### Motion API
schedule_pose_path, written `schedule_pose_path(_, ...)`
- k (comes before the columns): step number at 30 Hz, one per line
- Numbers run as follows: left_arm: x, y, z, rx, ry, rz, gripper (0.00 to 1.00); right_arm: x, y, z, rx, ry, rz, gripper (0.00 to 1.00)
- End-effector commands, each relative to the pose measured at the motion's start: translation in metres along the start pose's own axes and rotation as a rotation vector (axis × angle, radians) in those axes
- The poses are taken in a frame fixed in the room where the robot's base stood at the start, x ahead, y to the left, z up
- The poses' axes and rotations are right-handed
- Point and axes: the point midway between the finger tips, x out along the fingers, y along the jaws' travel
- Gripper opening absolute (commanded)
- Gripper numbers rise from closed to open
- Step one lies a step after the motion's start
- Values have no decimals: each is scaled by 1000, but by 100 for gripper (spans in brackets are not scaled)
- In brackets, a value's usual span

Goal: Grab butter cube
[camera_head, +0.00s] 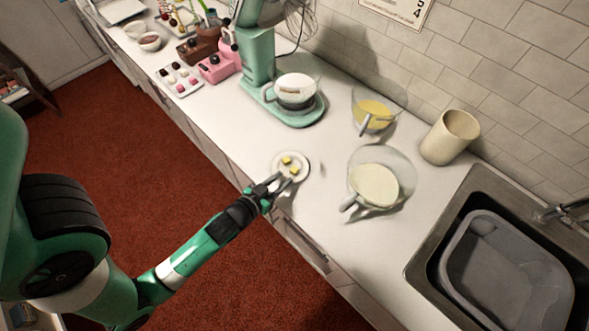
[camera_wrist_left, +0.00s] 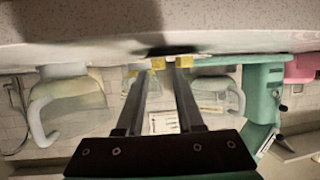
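Two yellow butter cubes, a far one (camera_head: 286,160) and a near one (camera_head: 294,170), sit on a small white plate (camera_head: 304,162) on the counter. My left gripper (camera_head: 284,179) is at the plate's near edge, its fingers apart and pointing at the cubes. In the left wrist view, which looks upside down, the left gripper (camera_wrist_left: 164,73) shows two separated fingers. One butter cube (camera_wrist_left: 158,63) appears in the gap between the tips; the other cube (camera_wrist_left: 184,61) appears at the tip of the right-hand finger. I cannot tell whether any finger touches a cube. My right gripper is out of view.
A glass bowl of pale contents (camera_head: 375,186) and a jug of yellow liquid (camera_head: 373,115) stand to the right. A green stand mixer (camera_head: 257,65) is behind the plate. A beige cup (camera_head: 450,137) and a sink (camera_head: 422,262) lie farther right. Counter around the plate is mostly clear.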

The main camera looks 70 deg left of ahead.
Motion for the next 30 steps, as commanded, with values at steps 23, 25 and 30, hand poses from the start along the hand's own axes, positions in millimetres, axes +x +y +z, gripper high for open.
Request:
schedule_pose_path(23, 52, 2, -5, 0, -1, 0, 22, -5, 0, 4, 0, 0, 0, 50)
schedule_pose_path(25, 52, 2, -5, 0, -1, 1, 9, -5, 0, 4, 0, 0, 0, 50)
schedule_pose_path(30, 52, 2, -5, 0, 0, 1, 0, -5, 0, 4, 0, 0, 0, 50)
